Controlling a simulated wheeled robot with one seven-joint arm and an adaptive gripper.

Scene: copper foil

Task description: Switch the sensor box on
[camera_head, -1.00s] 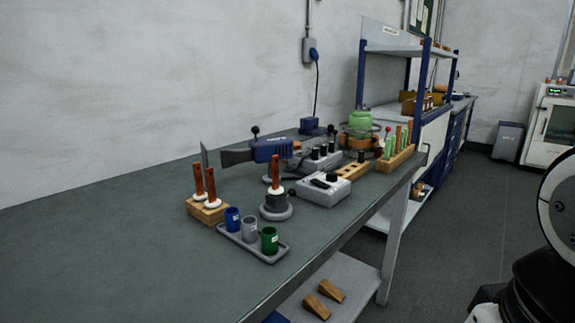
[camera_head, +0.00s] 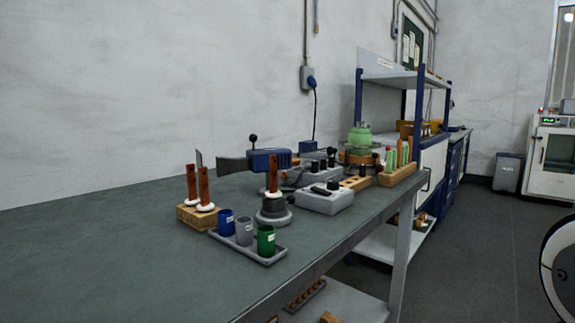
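A grey box (camera_head: 325,200) with a black knob and a dark part on its top sits near the front edge of the workbench. Behind it is a second grey box (camera_head: 317,167) with several black knobs. I cannot tell from any label which one is the sensor box, and its switch position is too small to read. My gripper is not in view. A rounded black and white part of my own body shows at the right edge, apart from the bench.
The dark green workbench (camera_head: 110,240) is clear at its left. Open floor lies right of the bench.

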